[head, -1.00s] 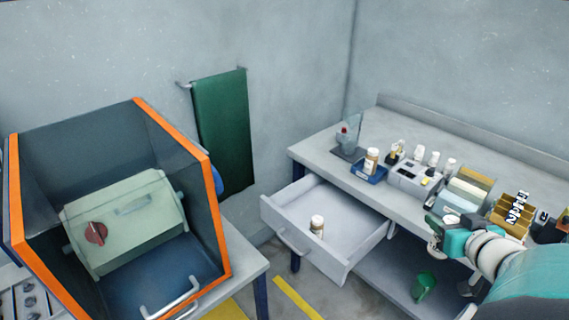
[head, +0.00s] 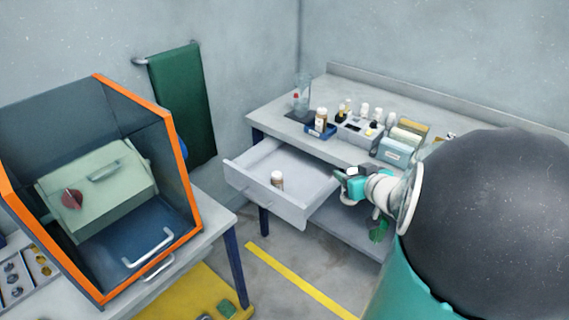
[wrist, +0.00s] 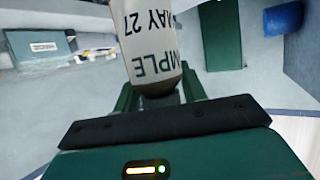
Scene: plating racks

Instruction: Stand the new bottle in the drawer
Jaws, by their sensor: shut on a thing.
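My gripper (wrist: 157,92) is shut on a bottle (wrist: 150,45) with a white label reading "MPLE" and "MAY 27" in the wrist view; the bottle's amber end lies between the fingers. In the head view my gripper (head: 350,183) is at the right side of the open drawer (head: 262,204); the held bottle is too small to make out clearly there. Another small bottle (head: 277,180), with a white cap, stands inside the drawer. The drawer floor around it is bare.
A blue tray (head: 318,132) holding a bottle (head: 321,117) stands on the bench above the drawer. A grey rack (head: 362,132) with small bottles is beside it. An orange-edged hood (head: 185,185) stands on the left table. A green towel (head: 180,105) hangs on the wall.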

